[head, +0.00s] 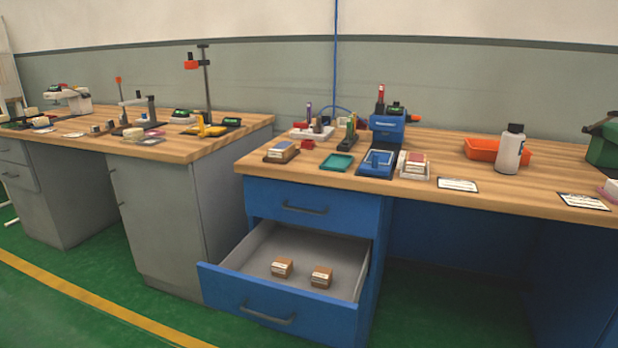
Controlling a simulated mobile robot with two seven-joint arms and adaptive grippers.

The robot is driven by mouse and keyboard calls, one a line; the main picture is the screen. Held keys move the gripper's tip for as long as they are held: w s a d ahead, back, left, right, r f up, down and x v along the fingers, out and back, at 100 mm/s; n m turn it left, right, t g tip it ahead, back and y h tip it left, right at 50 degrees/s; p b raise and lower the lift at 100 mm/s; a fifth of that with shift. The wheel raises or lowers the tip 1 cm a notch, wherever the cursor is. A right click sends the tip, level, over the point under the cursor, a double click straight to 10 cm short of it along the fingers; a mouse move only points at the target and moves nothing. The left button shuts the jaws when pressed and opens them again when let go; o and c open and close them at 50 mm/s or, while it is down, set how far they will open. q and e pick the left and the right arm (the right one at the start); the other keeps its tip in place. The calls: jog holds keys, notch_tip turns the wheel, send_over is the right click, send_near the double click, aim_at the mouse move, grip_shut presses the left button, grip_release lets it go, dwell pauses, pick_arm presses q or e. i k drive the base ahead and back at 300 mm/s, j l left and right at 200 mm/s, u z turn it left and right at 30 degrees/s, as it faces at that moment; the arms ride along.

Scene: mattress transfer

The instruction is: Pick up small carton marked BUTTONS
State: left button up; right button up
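Two small brown cartons with pale labels lie in the open lower drawer of the blue desk. One carton (282,267) is on the left and the other carton (321,276) is to its right, a little nearer the drawer front. They stand apart on the grey drawer floor. The label print is too small to read, so I cannot tell which is marked BUTTONS. Neither of my grippers is in view.
The blue drawer (278,313) is pulled out. The blue desk's wooden top (350,181) holds stamps, trays, a white bottle (509,150) and an orange tray (484,149). A grey desk (160,215) with instruments stands left. Green floor in front is clear.

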aim_at(282, 268)
jog(key=i+j+z, duration=0.1)
jog(key=i+j, duration=0.15)
jog(key=i, duration=0.25)
jog(key=i+j, duration=0.3)
jog(key=i, duration=0.2)
jog(key=l+z, duration=0.05)
